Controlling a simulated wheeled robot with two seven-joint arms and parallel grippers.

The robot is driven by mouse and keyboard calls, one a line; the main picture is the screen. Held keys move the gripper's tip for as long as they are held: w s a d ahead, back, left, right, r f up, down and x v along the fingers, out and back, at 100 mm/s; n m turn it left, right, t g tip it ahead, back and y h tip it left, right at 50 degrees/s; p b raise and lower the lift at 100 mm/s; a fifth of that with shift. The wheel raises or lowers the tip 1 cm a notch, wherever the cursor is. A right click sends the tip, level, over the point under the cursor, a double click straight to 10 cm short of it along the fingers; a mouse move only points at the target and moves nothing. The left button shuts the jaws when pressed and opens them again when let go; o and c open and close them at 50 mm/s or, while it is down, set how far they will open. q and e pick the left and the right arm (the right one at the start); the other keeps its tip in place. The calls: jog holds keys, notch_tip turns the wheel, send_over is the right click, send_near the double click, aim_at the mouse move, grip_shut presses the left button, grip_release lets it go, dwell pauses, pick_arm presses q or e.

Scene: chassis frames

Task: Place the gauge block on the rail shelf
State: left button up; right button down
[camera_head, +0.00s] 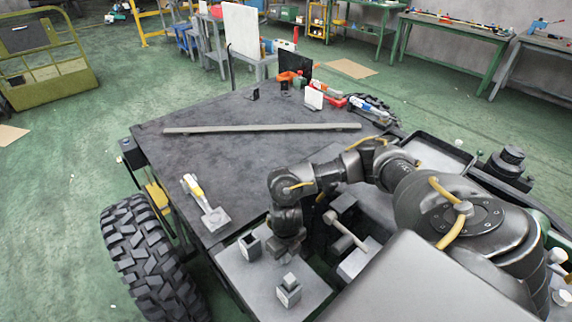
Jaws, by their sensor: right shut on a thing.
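My right gripper (286,246) points down at the end of my dark arm, low in the middle of the head view. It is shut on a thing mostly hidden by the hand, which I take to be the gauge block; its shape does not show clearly. Below the gripper is a flat grey plate (262,283) at the near edge of the chassis, which looks like the rail shelf. I cannot tell whether the held thing touches it. My left gripper is not in view.
Two small blocks stand on the plate, one with a dark top (250,247) and one paler (288,291). A long grey bar (262,128) lies across the dark chassis top (230,160). A yellow-handled tool (205,205) lies left. A big tyre (150,262) stands beside the chassis.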

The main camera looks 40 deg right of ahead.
jog(key=shift+f, duration=0.55)
jog(key=shift+f, duration=0.2)
jog(key=c, duration=1.3)
grip_release()
jog(key=shift+r, duration=0.1)
jog(key=shift+o, duration=0.2)
